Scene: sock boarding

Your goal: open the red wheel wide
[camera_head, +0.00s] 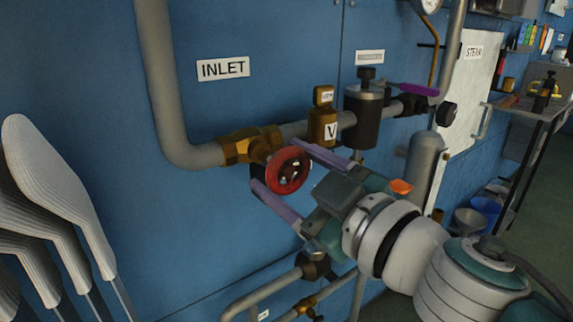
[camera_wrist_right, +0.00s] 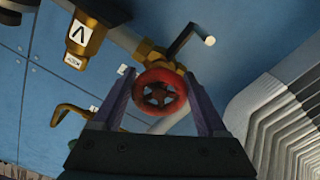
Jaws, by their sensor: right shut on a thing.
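The red wheel (camera_head: 288,170) is a small round handwheel on a brass valve (camera_head: 250,147) in the inlet pipe on the blue wall. My right gripper (camera_head: 282,164) has its two purple fingers on either side of the wheel, one above and one below, and is shut on its rim. In the right wrist view the wheel (camera_wrist_right: 160,91) faces the camera between the two fingers, its spokes and hub showing. The brass valve body (camera_wrist_right: 153,55) shows behind it. My left gripper is not in either view.
A grey pipe (camera_head: 163,80) runs down and turns right into the valve. A brass fitting marked V (camera_head: 323,127) and a dark cylinder (camera_head: 364,115) stand right of the wheel. White foot-shaped boards (camera_head: 55,165) stand at left. Lower pipes (camera_head: 270,292) run below.

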